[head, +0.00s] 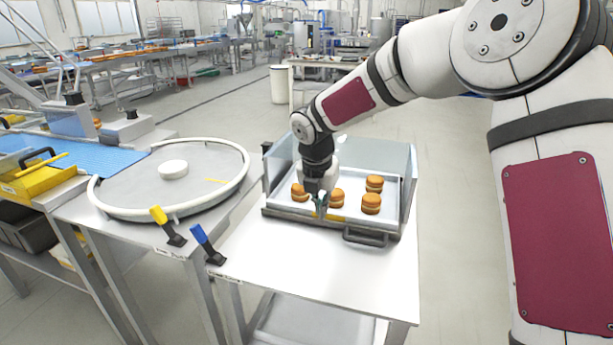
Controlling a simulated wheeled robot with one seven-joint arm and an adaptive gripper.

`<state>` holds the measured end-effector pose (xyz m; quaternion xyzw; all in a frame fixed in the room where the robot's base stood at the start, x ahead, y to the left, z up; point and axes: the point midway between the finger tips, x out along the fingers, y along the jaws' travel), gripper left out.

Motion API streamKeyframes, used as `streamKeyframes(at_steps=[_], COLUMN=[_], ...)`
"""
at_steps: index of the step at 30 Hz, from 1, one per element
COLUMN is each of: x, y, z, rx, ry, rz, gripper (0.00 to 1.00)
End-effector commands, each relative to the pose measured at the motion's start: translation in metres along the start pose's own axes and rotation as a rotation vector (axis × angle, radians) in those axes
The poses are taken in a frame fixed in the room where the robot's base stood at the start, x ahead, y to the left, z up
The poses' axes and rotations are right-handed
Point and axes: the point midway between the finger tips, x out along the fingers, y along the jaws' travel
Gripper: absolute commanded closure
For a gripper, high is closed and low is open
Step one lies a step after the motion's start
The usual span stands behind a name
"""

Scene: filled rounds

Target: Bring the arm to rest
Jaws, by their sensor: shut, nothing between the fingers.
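My arm reaches in from the right in the head view, with its forearm angled down to the left. My gripper (320,208) points down over the front part of a clear-walled tray (278,212) on the steel table. It is shut and holds nothing. Several round filled buns stand in the tray: one (299,192) just left of my gripper, one (337,198) just right of it, and two further right, a front one (371,204) and a back one (374,184). I cannot tell whether my fingertips touch the tray.
The tray has clear side walls and a dark front handle (366,237). The steel table (330,270) is bare in front of it. A round turntable (215,165) with a white hub stands to the left, with yellow and blue handled levers at its front. A blue conveyor (90,160) lies far left.

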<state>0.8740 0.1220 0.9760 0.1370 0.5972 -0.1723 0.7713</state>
Motion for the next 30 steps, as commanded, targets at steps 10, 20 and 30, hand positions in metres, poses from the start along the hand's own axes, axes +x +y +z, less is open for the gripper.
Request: streamKeyframes(at_steps=[10,20,30], x=[-0.12,-0.205,-0.246], y=[-0.096,-0.191,-0.264], z=[-0.039,-0.111,-0.207], rx=[0.696,1.491,2.309], ry=[-0.099,-0.136,0.001], rz=[-0.053,0.004,0.123], gripper=[1.0,1.0,1.0])
